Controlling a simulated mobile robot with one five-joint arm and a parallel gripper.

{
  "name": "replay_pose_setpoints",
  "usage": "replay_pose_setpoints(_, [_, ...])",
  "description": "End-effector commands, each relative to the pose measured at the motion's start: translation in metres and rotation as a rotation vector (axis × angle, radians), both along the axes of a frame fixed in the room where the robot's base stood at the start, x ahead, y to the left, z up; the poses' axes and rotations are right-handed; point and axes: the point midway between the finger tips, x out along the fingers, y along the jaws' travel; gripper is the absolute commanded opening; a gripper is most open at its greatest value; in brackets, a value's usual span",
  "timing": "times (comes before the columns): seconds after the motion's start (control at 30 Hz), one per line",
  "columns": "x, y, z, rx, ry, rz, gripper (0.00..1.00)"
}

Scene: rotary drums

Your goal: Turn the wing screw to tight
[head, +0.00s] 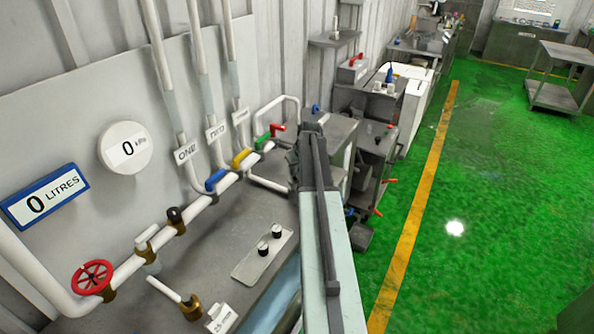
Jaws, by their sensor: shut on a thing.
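My arm reaches away from me up the middle of the head view. My gripper (295,164) is at its far end, beside a grey metal cabinet (335,140), and is mostly hidden by my own arm. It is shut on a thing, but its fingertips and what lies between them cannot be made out. I cannot pick out the wing screw clearly; the spot at the gripper is covered, so its turn or tightness does not show.
On the left, a white pipe carries a red handwheel (92,277), a blue lever (215,180), a yellow lever (241,158) and a green lever (262,141). Open green floor (480,200) is on the right.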

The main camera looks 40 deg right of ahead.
Motion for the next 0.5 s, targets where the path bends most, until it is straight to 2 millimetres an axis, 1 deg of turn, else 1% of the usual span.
replay_pose_setpoints(0.5, [0.0036,0.0027,0.0006,-0.002,-0.004,-0.485,0.00])
